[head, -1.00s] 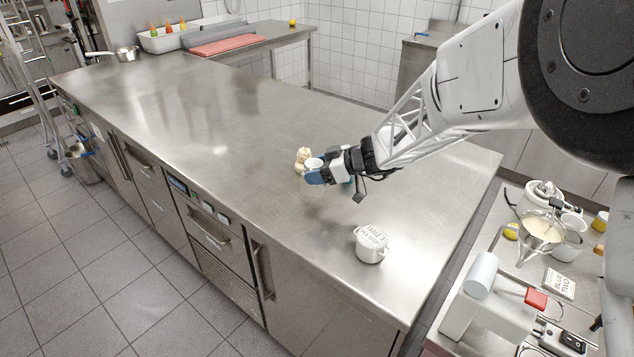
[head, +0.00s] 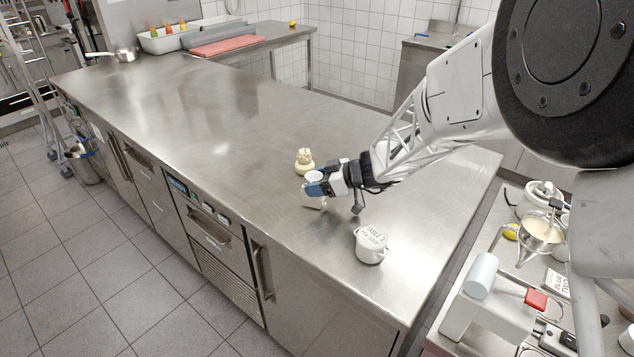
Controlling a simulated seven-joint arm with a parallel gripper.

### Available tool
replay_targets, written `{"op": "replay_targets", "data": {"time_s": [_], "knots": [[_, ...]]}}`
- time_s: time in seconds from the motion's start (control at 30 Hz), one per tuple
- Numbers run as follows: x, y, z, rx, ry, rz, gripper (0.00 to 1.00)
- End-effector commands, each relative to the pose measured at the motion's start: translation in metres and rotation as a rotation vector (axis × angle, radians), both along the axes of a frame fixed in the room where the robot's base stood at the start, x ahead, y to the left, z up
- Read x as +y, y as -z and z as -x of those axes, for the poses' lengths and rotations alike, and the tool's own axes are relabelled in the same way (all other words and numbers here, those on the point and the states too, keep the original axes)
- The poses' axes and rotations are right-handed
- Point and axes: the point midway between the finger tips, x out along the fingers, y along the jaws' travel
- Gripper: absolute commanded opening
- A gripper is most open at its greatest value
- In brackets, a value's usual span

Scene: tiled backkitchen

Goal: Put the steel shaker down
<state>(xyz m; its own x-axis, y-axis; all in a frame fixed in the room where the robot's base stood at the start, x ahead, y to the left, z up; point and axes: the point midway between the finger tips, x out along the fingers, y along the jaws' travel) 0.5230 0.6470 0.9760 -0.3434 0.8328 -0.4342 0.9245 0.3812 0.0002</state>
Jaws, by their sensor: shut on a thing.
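My gripper (head: 316,189) is shut on the steel shaker (head: 315,176) over the near middle part of the steel counter (head: 215,130). The shaker's pale round top shows above the blue fingertip, and a bit of its shiny body shows below. The fingers hide the middle of it. It looks upright and low over the counter; I cannot tell whether its base touches the steel.
A cream-coloured knobbed object (head: 304,161) stands just behind the shaker. A white lettered pot (head: 371,245) stands to the right and nearer. The counter to the left is clear. A side table at right holds a strainer (head: 540,232) and other gear.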

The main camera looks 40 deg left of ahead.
Motion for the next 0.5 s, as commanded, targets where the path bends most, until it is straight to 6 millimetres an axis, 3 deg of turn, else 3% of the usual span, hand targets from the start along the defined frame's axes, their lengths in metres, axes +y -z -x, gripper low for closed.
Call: {"op": "replay_targets", "data": {"time_s": [0.27,0.3,0.43,0.5], "knots": [[0.0,0.0023,-0.0001,0.0,0.0,0.0,0.34],[0.0,0.0025,0.0,0.0,0.0,0.0,0.65],[0.0,0.0025,0.0,0.0,0.0,0.0,0.84],[0.0,0.0025,0.0,0.0,0.0,0.0,0.87]]}}
